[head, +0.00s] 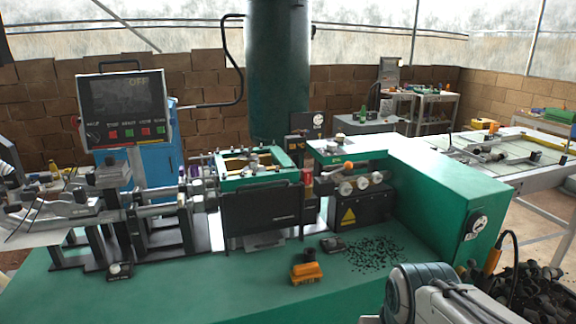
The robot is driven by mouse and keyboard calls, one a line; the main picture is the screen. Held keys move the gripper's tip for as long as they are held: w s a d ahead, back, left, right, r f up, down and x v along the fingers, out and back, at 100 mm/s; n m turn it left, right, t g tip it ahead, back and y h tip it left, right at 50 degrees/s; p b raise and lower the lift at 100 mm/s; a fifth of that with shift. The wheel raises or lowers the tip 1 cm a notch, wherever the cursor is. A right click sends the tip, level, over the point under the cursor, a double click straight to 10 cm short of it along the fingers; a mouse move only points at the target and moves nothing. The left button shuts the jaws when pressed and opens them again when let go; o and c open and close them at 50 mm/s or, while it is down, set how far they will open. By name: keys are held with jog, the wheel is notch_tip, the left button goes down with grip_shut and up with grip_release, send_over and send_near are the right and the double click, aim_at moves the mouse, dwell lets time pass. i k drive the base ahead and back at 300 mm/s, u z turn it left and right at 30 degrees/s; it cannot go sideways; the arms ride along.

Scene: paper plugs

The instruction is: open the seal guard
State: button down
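A green-framed guard with a dark front panel (262,211) stands at the middle of the machine on the green bench; I take it to be the seal guard, but its label is too small to read. The panel hangs upright in front, and the green frame (284,158) above it surrounds a yellowish inside part. I cannot tell surely whether the guard is shut. Part of my arm shows at the bottom right, in front of the bench and well apart from the guard. My gripper is not in view.
A green housing (425,185) stands right of the guard. A screen (123,108) reading OFF rises at left. A dark pile (535,288) lies at lower right. The front-left bench is mostly clear.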

aim_at(243, 211)
jog(key=u, duration=0.15)
jog(key=k, duration=0.45)
jog(key=u, duration=1.45)
jog(key=i, duration=0.95)
jog(key=z, duration=0.85)
jog(key=i, duration=0.75)
jog(key=z, duration=0.85)
